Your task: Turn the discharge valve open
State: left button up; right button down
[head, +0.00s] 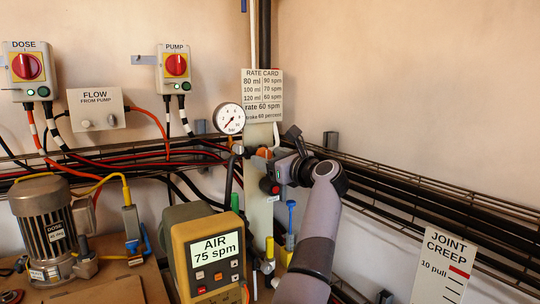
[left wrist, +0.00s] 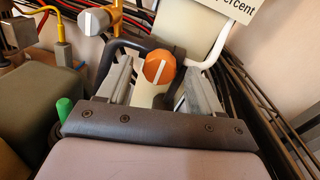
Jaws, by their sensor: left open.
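The orange knob (left wrist: 164,58) with a white stripe, which looks like the discharge valve handle, sits on a pale stem in the left wrist view. Its stripe runs nearly up and down in that picture, tilted slightly. In the head view only a bit of the orange knob (head: 263,153) shows, by the pale column below the gauge. My left gripper (left wrist: 158,82) is open, with one finger on each side of the knob and stem; I cannot tell whether either touches. In the head view my left gripper (head: 281,160) reaches the column from the right. My right gripper is not in view.
A pressure gauge (head: 229,118) and the rate card (head: 262,97) are just above. A grey knob (left wrist: 92,20) and a dark bent pipe (left wrist: 112,52) are close to the left finger. Cable racks run along the wall.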

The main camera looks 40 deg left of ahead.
pick_arm(q)
jog(key=shift+a, duration=0.3)
jog(key=c, duration=1.1)
jog(key=shift+o, duration=0.2)
